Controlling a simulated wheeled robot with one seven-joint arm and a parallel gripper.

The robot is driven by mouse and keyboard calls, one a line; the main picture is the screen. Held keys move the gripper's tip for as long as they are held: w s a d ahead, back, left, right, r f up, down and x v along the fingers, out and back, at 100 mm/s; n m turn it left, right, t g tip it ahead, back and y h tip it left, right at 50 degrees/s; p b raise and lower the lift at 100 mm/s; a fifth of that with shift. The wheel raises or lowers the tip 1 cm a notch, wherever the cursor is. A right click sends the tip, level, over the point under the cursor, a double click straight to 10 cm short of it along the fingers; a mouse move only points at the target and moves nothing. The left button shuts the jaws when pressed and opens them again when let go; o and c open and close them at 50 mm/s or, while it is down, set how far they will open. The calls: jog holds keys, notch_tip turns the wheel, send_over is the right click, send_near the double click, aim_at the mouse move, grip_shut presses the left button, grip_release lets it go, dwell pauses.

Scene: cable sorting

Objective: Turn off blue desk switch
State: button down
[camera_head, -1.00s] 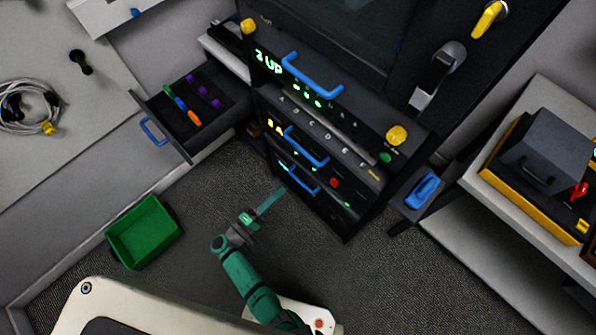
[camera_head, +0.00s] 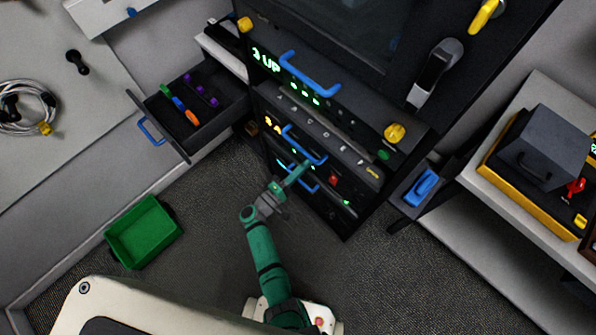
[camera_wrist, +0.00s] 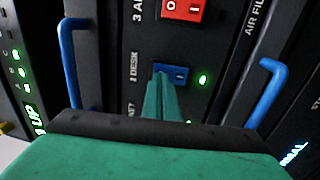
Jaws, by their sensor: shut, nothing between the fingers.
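The blue desk switch (camera_wrist: 177,74) sits on a dark panel beside the label "DESK" in the wrist view, with a lit green lamp (camera_wrist: 203,79) to its right. My gripper (camera_wrist: 160,82) is shut and empty, its green fingertips at the left part of the switch and hiding some of it. I cannot tell whether the tips touch it. In the head view my gripper (camera_head: 302,168) reaches up to the front of the black rack, and the switch is hidden there.
A red switch (camera_wrist: 183,9) is just above the blue one. Blue handles stand out on the left (camera_wrist: 75,65) and right (camera_wrist: 265,90) in the wrist view. In the head view an open drawer (camera_head: 185,148) and a green bin (camera_head: 145,232) are at the left.

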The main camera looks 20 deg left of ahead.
dwell(0.3)
jog(key=shift+w, duration=0.15)
jog(key=r+v, duration=0.3)
jog(key=v, duration=1)
jog(key=shift+s, duration=0.35)
jog(key=shift+a+r, duration=0.1)
jog(key=shift+s+a, duration=0.1)
jog(key=shift+a, duration=0.1)
